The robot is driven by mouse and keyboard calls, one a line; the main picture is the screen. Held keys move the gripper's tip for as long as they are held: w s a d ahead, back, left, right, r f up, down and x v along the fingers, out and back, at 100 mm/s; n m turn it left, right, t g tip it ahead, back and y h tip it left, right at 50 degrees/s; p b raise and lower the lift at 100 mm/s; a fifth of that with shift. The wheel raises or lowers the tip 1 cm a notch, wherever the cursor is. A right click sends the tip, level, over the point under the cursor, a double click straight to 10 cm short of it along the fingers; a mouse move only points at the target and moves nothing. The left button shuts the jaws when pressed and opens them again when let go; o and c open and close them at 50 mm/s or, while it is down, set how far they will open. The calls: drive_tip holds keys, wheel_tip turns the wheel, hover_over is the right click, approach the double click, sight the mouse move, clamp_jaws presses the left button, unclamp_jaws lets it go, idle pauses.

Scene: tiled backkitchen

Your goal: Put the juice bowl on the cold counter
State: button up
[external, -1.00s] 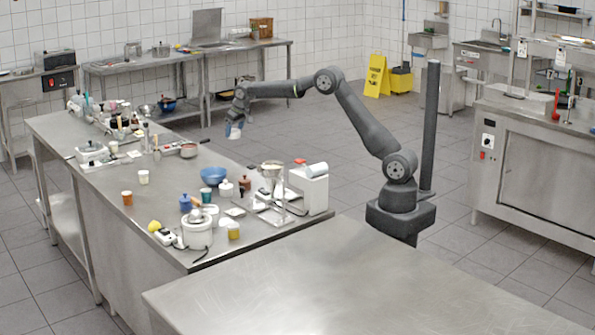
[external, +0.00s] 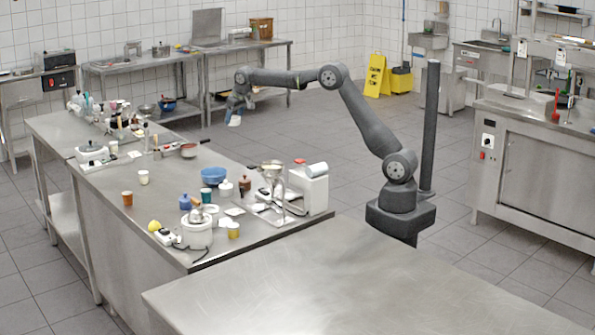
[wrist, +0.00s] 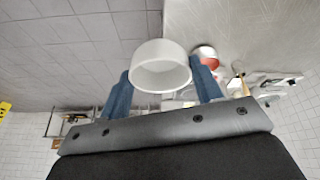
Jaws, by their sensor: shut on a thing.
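A small white round bowl (wrist: 160,68) is between the two blue fingers of my gripper (wrist: 162,88) in the wrist view. My gripper is shut on it. In the external view my gripper (external: 236,113) holds the white bowl (external: 235,121) in the air, beyond the far long edge of the long steel counter (external: 160,228). The bowl looks close to upright. Its contents cannot be made out. No label shows which surface is the cold counter.
A bare steel table (external: 370,285) stands in front. A steel cabinet (external: 545,160) is at right. A yellow floor sign (external: 376,76) stands behind.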

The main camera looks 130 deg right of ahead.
drive_tip(key=w+a+n+t, duration=0.2)
drive_tip(key=w+a+n, duration=0.4)
drive_tip(key=w+a, duration=1.9)
drive_tip(key=w+a+n+t+y, duration=0.15)
drive_tip(key=w+a, duration=0.25)
drive_tip(key=a, duration=0.5)
drive_tip(key=w+a+r+n, duration=0.1)
drive_tip(key=w+a+n, duration=0.1)
drive_tip(key=w+a, duration=0.5)
drive_tip(key=w+a+n+y, duration=0.1)
drive_tip(key=w+a, duration=0.1)
drive_tip(key=a, duration=0.9)
drive_tip(key=s+a+n+y, duration=0.1)
drive_tip(key=s+a+n, duration=0.15)
drive_tip(key=a, duration=1.45)
drive_tip(key=s+a+n+y, duration=0.1)
drive_tip(key=a+n, duration=0.3)
drive_tip(key=a, duration=1.3)
drive_tip(key=s+a+n+y, duration=0.1)
drive_tip(key=s+a+n, duration=0.2)
drive_tip(key=s+a, duration=0.8)
drive_tip(key=s+a+n+y, duration=0.1)
drive_tip(key=s+a+n, duration=0.2)
drive_tip(key=s+a, duration=0.7)
drive_tip(key=a+f, duration=0.4)
drive_tip(key=s+a+f, duration=0.1)
drive_tip(key=a+f, duration=0.8)
drive_tip(key=shift+s+a, duration=0.1)
drive_tip(key=shift+s, duration=0.25)
drive_tip(key=shift+f, duration=2)
